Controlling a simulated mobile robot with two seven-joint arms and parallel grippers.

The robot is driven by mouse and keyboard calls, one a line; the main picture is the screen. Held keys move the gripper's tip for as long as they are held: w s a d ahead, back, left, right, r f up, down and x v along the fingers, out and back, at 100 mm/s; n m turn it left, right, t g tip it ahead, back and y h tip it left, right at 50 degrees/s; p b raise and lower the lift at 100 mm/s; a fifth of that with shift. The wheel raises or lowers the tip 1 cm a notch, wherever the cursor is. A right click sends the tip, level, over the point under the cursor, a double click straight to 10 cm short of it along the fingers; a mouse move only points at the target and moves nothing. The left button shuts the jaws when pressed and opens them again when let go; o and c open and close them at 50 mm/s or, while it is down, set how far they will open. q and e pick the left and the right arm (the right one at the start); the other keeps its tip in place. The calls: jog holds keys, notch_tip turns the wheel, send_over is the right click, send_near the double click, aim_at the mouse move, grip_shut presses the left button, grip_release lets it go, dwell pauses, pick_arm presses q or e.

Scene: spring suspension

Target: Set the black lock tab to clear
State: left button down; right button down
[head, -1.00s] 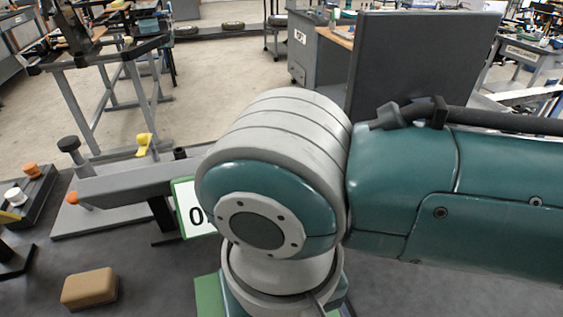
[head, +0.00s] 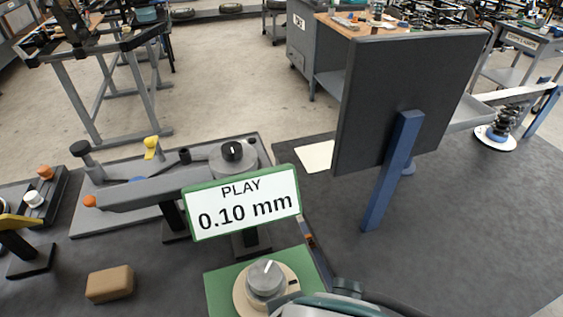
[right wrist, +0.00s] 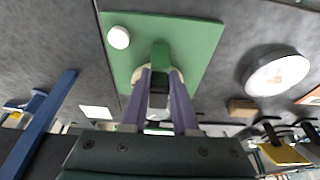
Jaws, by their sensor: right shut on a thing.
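A green base plate (head: 222,292) carries a round grey knob (head: 266,279) with a white mark at the bottom of the head view. The plate also shows in the right wrist view (right wrist: 197,45), with a green block (right wrist: 160,56) near its middle. My right gripper (right wrist: 160,85) is over this plate. Its two fingers are shut on a small black tab (right wrist: 158,98) between them. The fingers partly hide the tab and the round part behind it. Only a piece of my right arm shows at the bottom of the head view. My left gripper is in neither view.
A green-framed display (head: 243,203) reading "PLAY 0.10 mm" stands behind the knob. A grey arm fixture (head: 150,192) lies at left, near a tan block (head: 110,284). A dark panel (head: 400,100) on a blue post (head: 392,170) stands at right. The right mat is mostly clear.

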jog(key=shift+s+t, duration=0.15)
jog(key=shift+t, duration=0.35)
jog(key=c, duration=0.7)
grip_release()
jog(key=p+v, duration=0.2)
jog(key=v, duration=0.8)
jog(key=shift+d, duration=0.15)
